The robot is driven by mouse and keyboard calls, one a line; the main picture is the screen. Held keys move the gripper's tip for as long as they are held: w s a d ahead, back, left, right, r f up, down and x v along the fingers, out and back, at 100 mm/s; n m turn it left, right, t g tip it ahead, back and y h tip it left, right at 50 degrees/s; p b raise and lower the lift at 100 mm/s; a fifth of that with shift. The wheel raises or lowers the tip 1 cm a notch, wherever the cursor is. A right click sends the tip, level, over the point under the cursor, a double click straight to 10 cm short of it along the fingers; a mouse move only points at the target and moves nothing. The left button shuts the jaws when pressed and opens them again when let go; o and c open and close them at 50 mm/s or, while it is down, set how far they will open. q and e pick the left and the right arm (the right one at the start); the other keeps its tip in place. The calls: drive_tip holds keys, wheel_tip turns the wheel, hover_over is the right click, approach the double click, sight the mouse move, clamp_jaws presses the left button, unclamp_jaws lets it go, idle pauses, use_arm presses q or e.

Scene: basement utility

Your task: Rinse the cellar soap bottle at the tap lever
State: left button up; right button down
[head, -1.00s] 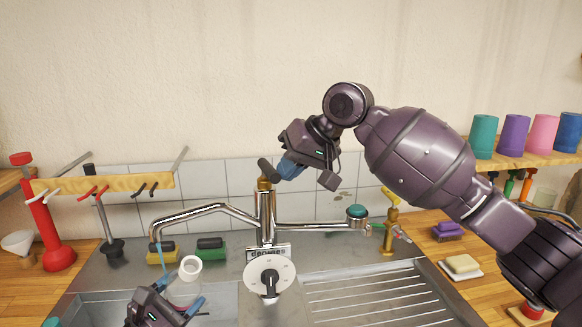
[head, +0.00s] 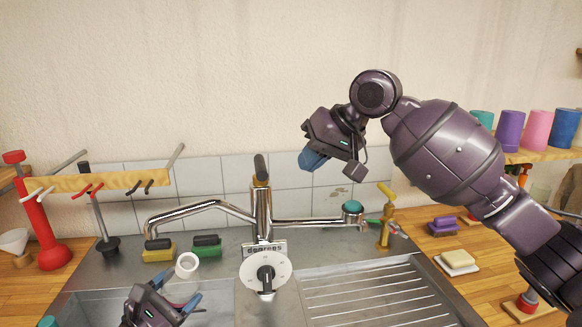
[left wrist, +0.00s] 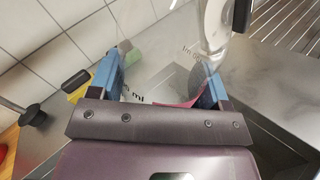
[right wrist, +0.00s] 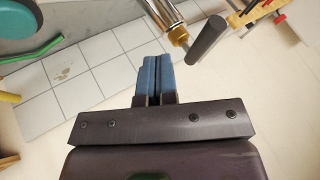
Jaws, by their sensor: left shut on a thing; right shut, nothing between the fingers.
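The soap bottle is clear, with a white ring-shaped top (head: 187,266). My left gripper (head: 180,302) is shut on it over the left basin, near the spout. In the left wrist view the see-through bottle, with "ml" markings, is between the blue fingers (left wrist: 160,88). The chrome tap (head: 263,215) has a dark lever (head: 260,167) on top, which points up; the lever also shows in the right wrist view (right wrist: 208,40). No water stream shows under the spout (head: 152,232). My right gripper (head: 311,160) is shut and empty, apart from the lever, above and right of it.
A round dial (head: 266,272) stands before the tap. A brass valve (head: 386,220) and soap dish (head: 458,262) are at right. A hook rail (head: 100,182) is at left.

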sight(181, 305)
use_arm(q)
drive_tip(key=shift+a, duration=0.1)
use_arm(e)
drive_tip(key=v, duration=0.7)
drive_tip(key=shift+s, duration=0.25)
drive_tip(key=shift+a+r, duration=0.15)
use_arm(q)
drive_tip(key=shift+s+d+r+p, duration=0.1)
drive_tip(key=shift+s+d+p, duration=0.35)
drive_tip(key=shift+d, duration=0.25)
drive_tip(key=shift+s+d+p, duration=0.3)
drive_tip(key=shift+d+p, duration=0.15)
drive_tip(key=shift+d, duration=0.25)
drive_tip(key=shift+s+d+p, duration=0.35)
drive_tip(key=shift+s+d, duration=0.05)
drive_tip(key=shift+d, duration=0.35)
drive_tip(key=shift+s+d+p, duration=0.35)
drive_tip(key=shift+d+p, duration=0.05)
drive_tip(key=shift+d, duration=0.3)
drive_tip(key=shift+s+d+p, duration=0.35)
drive_tip(key=shift+s+d, duration=0.05)
drive_tip(key=shift+d, duration=0.35)
use_arm(e)
drive_tip(key=shift+s+r, duration=0.2)
drive_tip(key=shift+r, duration=1.2)
drive_tip(key=shift+s+r, duration=0.2)
drive_tip(key=shift+r, duration=1.2)
